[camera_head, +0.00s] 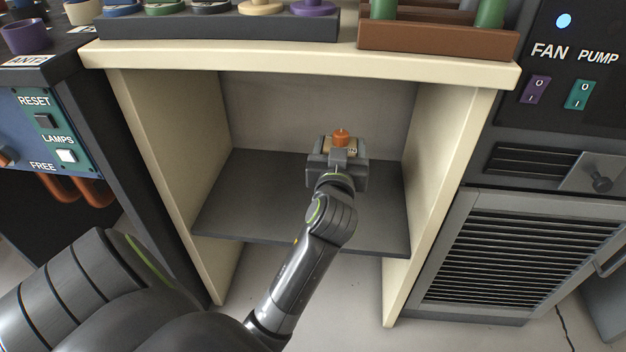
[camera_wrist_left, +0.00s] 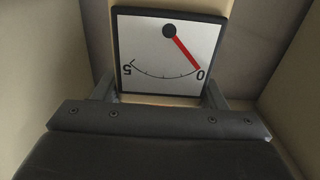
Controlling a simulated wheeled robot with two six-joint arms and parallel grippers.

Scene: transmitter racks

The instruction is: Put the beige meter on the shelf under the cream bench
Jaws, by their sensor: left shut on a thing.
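The beige meter (camera_head: 341,146) is held in my left gripper (camera_head: 338,152) inside the cream bench (camera_head: 300,62). An orange part shows on its top, and the gripper hides most of it in the head view. In the left wrist view the meter's white dial (camera_wrist_left: 165,58) faces the camera, with a red needle at 0, between the fingers of my left gripper (camera_wrist_left: 162,92). The dark grey shelf (camera_head: 250,200) lies under the bench top. The meter is over the shelf's back right part; I cannot tell if it touches. My right gripper is not in view.
The bench's side panels (camera_head: 172,150) enclose the shelf on the left and right. A dark rack (camera_head: 215,27) and a brown rack (camera_head: 437,38) stand on the bench top. The shelf's left part is clear. A panel with switches (camera_head: 560,90) stands at the right.

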